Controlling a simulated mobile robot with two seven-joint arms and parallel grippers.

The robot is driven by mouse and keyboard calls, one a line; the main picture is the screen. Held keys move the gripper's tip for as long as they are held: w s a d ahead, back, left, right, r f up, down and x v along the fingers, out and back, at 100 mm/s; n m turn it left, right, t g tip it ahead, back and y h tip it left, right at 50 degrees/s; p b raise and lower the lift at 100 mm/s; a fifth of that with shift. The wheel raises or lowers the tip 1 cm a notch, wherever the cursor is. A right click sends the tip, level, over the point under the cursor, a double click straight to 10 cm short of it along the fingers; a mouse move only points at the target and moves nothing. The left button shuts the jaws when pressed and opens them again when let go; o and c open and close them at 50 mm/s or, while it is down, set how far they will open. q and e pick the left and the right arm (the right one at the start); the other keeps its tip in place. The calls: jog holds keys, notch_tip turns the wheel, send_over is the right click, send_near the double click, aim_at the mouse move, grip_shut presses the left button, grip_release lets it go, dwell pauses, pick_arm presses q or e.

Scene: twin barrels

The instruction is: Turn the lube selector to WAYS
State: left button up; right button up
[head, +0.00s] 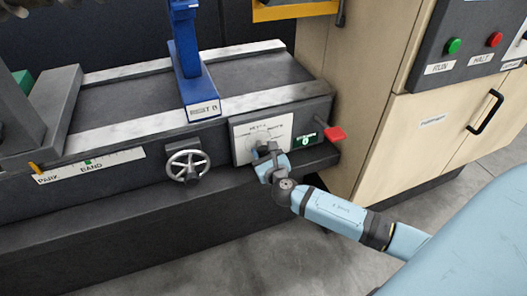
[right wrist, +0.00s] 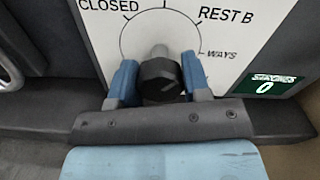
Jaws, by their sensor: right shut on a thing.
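The lube selector is a knob with a dark round face (right wrist: 160,78) on a white dial plate (head: 262,132). In the right wrist view the dial plate (right wrist: 225,45) reads CLOSED at upper left, REST B at upper right and WAYS at right. My right gripper (head: 268,158) reaches the knob from the front. In the right wrist view its two blue fingers (right wrist: 160,68) are shut on the knob, one on each side. A grey stub shows above the dark face, toward the dial's top. A small pale mark lies on the face; I cannot tell the exact setting. My left gripper is out of view.
A spoked handwheel (head: 186,165) is left of the dial. A blue post (head: 190,60) stands on the bed above. A wooden cabinet (head: 400,140) bounds the right.

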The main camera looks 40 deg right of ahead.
jog(key=m, duration=0.3)
jog(key=shift+f+m, duration=0.1)
jog(key=shift+m, duration=0.7)
jog(key=shift+m+b, duration=0.5)
jog(key=shift+m, duration=1.8)
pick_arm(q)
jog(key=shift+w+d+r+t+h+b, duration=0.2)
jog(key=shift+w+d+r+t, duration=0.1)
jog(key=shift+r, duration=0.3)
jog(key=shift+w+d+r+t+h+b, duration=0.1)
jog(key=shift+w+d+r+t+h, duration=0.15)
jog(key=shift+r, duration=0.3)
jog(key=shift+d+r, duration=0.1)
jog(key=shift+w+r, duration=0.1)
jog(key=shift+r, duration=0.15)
